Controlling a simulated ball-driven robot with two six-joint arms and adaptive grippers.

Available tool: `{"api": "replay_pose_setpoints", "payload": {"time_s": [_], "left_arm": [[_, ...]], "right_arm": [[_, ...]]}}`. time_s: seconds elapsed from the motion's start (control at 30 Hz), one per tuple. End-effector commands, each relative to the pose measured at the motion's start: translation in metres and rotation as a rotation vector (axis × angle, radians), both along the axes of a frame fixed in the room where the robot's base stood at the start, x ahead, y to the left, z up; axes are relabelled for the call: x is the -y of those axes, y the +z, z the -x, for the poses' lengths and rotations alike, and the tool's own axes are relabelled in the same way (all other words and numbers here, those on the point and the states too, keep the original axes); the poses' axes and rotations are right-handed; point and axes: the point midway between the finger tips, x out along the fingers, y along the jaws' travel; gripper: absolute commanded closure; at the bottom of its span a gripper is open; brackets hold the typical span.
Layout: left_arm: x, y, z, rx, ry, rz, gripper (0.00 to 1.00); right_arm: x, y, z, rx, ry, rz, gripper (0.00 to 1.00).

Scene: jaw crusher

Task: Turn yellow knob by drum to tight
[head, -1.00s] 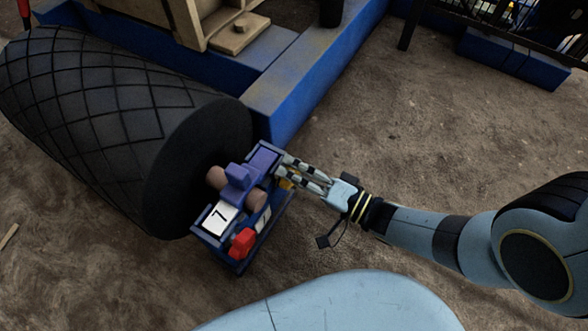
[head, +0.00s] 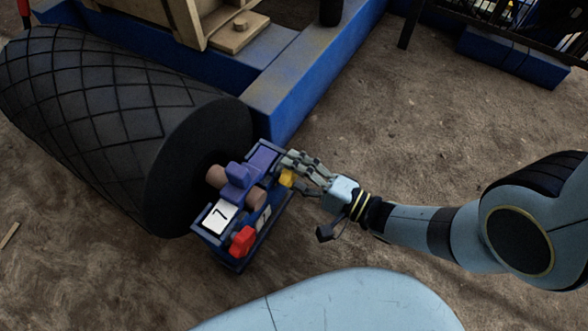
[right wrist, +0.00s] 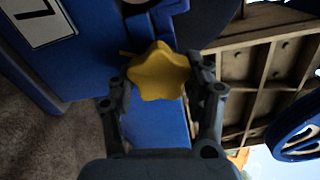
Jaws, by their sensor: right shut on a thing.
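The yellow knob (head: 286,178) sits on the side of the blue bracket (head: 231,252) at the end of the black drum (head: 95,110). In the right wrist view the knob (right wrist: 159,73) is star-shaped and lies between the two fingers. My right gripper (head: 297,170) is shut on the knob, with a finger on either side of it; it also shows in the right wrist view (right wrist: 160,88). Part of the knob is hidden by the fingers in the head view. My left gripper is not in view.
A blue frame beam (head: 310,80) runs behind the gripper. Bare ground (head: 440,130) lies open to the right.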

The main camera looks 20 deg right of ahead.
Motion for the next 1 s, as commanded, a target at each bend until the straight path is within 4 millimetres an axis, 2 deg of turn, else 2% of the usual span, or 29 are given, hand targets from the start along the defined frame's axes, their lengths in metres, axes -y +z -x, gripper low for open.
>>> {"api": "replay_pose_setpoints", "payload": {"time_s": [0.33, 0.37, 0.53, 1.0], "left_arm": [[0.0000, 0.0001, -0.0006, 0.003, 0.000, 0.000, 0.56], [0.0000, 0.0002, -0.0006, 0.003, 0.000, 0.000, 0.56], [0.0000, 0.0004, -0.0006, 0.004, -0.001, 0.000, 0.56], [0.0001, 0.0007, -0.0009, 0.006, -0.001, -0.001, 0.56]], "right_arm": [[0.0018, -0.0017, 0.0011, -0.005, -0.002, 0.003, 0.81], [0.0019, -0.0017, 0.0012, -0.005, -0.002, 0.003, 0.45], [0.0012, -0.0011, 0.0008, -0.003, -0.001, 0.002, 0.24], [0.0001, 0.0045, 0.0008, 0.000, 0.002, 0.001, 0.24]]}}
